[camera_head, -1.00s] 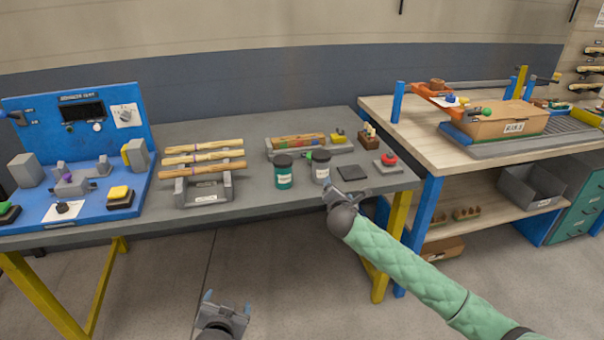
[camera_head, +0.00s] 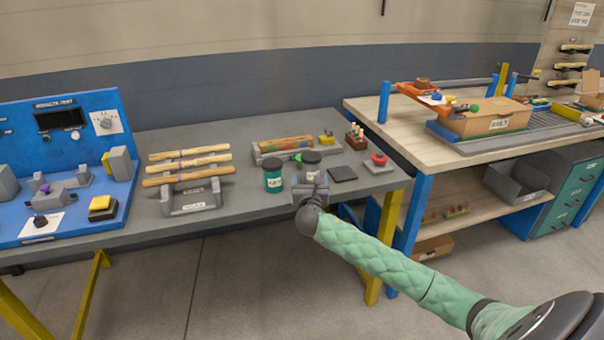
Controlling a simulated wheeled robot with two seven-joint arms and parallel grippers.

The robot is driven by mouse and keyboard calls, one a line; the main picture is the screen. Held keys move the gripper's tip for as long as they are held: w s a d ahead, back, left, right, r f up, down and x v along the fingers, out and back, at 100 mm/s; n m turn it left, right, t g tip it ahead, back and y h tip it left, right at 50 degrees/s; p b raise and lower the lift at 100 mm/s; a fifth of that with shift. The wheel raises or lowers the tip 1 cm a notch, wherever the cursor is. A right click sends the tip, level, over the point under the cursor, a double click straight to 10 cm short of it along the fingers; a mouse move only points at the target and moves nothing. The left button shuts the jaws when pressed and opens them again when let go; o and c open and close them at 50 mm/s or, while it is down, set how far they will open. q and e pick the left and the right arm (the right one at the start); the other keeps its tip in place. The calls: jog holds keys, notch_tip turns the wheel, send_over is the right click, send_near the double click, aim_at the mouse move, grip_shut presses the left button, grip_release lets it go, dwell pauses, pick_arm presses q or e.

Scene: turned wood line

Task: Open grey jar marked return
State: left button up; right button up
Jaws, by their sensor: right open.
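The grey jar (camera_head: 310,171) stands upright near the front edge of the grey table, with its dark lid (camera_head: 312,157) on. Its lower front and label are hidden behind my right gripper (camera_head: 311,186). The gripper is open, in front of the jar and low against it in the picture; I cannot tell whether the fingers touch it or reach around it. My left gripper is out of view.
A rack with turned sticks (camera_head: 192,199) stands left of the jars. Behind them is a grey holder (camera_head: 262,156) with a coloured stick. A blue test station (camera_head: 75,165) fills the table's left end.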

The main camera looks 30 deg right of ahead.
aim_at(311, 169)
jog(key=shift+x, duration=1.15)
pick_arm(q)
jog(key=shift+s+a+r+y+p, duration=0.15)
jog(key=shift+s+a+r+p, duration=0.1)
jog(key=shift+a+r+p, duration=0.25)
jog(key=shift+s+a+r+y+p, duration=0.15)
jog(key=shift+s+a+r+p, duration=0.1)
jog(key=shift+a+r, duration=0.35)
pick_arm(e)
jog(key=shift+f+x, duration=0.2)
jog(key=shift+x, duration=1.15)
jog(key=shift+f+x, duration=0.2)
jog(key=shift+x, duration=1.2)
jog(key=shift+s+d, duration=0.1)
jog(key=shift+s, duration=0.05)
jog(key=c, duration=1.1)
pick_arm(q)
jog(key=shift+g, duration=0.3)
pick_arm(e)
jog(key=shift+c, duration=0.2)
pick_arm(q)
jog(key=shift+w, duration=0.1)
pick_arm(e)
jog(key=shift+r, duration=0.1)
